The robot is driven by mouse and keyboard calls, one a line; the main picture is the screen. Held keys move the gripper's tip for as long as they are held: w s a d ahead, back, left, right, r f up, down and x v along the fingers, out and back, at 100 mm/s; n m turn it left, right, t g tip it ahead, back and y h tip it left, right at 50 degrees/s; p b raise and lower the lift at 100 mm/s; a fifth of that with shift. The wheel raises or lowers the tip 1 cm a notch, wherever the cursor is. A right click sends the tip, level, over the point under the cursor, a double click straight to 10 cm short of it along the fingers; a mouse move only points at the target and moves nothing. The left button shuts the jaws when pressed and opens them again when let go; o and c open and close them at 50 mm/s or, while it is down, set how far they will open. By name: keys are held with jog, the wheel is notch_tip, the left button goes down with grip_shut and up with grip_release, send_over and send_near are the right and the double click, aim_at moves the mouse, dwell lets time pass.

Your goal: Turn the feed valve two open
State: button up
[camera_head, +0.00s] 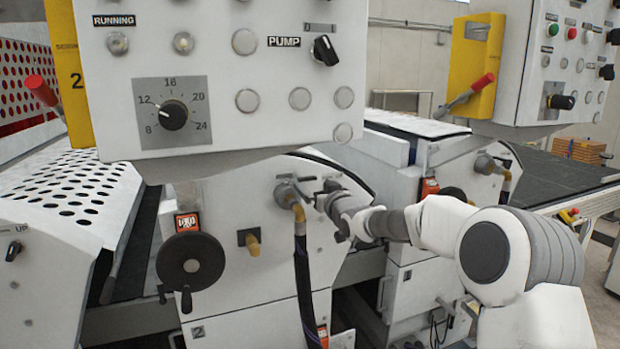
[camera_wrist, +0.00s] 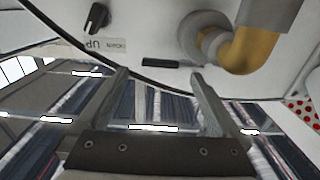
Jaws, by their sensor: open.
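The feed valve (camera_head: 288,192) is a grey fitting with a brass elbow and a dark hose, on the white front of the machine section marked 2. In the wrist view its round grey body and brass elbow (camera_wrist: 255,45) are at the upper right. A short black bar (camera_wrist: 160,63), seemingly the valve's handle, shows just beyond and between my fingertips. My gripper (camera_wrist: 158,78) is open with nothing between its fingers. In the head view my gripper (camera_head: 322,195) is just right of the valve; its fingers partly hide the handle, and contact cannot be told.
A black handwheel (camera_head: 191,262) is at the lower left of the valve. A control panel (camera_head: 215,75) overhangs above. A similar valve (camera_head: 486,164) is on the machine section to the right. A black knob (camera_wrist: 97,18) shows in the wrist view.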

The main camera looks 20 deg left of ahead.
aim_at(308, 179)
jog(key=shift+p+x, duration=0.6)
jog(key=shift+x, duration=1.45)
grip_shut()
jog(key=shift+s, duration=0.1)
